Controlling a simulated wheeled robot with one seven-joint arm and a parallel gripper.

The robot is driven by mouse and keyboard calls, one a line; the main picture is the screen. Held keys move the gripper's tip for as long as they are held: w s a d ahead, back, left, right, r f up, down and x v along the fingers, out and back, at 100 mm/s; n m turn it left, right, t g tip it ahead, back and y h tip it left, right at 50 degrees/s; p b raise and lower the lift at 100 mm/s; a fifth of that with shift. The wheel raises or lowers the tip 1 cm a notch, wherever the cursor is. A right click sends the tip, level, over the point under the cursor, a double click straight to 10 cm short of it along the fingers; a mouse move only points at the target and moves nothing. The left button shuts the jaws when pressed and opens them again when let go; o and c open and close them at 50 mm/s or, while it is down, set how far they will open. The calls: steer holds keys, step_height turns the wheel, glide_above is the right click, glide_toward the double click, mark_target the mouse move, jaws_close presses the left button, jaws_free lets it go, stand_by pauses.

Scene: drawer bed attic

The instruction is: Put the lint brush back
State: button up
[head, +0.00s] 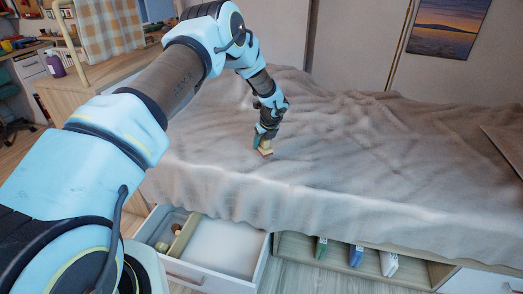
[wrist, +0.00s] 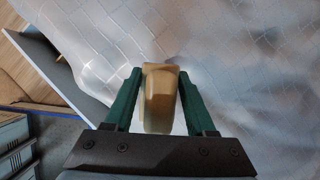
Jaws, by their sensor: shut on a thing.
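My gripper (head: 262,138) is shut on the lint brush (head: 266,150), a small tan wooden piece, over the near part of the bed. In the wrist view the brush (wrist: 160,98) stands between the two green fingers of my gripper (wrist: 159,90). In the head view its lower end is close to the bed cover (head: 350,150); I cannot tell whether it touches. Below the bed's front edge, a white drawer (head: 212,281) is pulled open. A tan divider (head: 183,238) splits it into a narrow left compartment with small round items and a wider pale right one.
Right of the drawer, an open shelf (head: 300,250) under the bed holds several upright books (head: 355,257). A wooden cabinet (head: 95,75) stands at the left, with a purple bottle (head: 55,64) near it. The rumpled bed top is otherwise mostly clear.

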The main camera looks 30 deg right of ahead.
mark_target(262, 150)
steer(key=shift+f, duration=1.85)
steer(key=shift+f, duration=0.2)
steer(key=o, duration=1.3)
steer(key=shift+r, duration=0.15)
steer(key=shift+r+p, duration=0.2)
steer(key=shift+p, duration=0.1)
steer(key=b+v, duration=0.1)
steer(key=v, duration=1)
steer(key=shift+s+r, duration=0.25)
steer(key=shift+s, duration=0.05)
